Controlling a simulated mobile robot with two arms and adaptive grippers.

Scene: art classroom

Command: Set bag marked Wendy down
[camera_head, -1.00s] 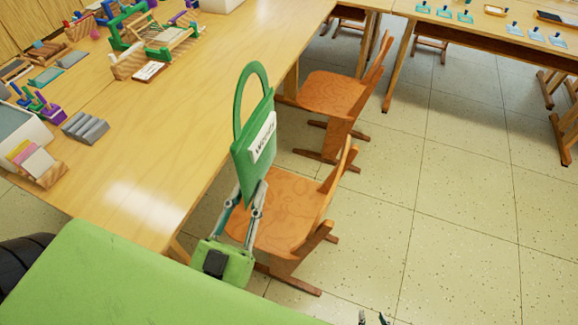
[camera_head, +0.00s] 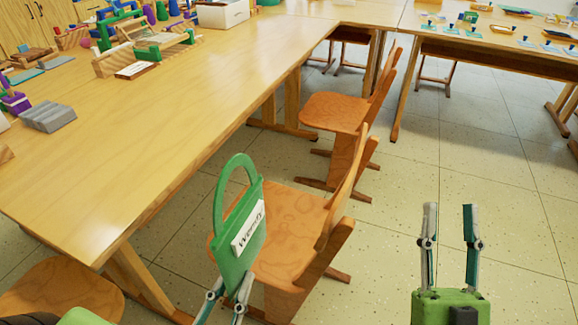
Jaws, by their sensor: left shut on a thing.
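The green bag (camera_head: 233,262) has a looped handle and a white label reading Wendy. It is upright in the camera_head view, left of the middle. My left gripper (camera_head: 232,292) is shut on the lower part of the bag and holds it up in the air, in front of the nearer chair. My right gripper (camera_head: 450,222) is at the lower right over the floor. Its two fingers stand apart with nothing between them.
A long wooden table (camera_head: 190,110) runs along the left, with its near part bare. Wooden looms (camera_head: 140,48) and grey blocks (camera_head: 48,116) are on it. Wooden chairs (camera_head: 295,225) stand along its right side. Another table (camera_head: 480,45) is at the back right. Open floor (camera_head: 400,200) lies to the right.

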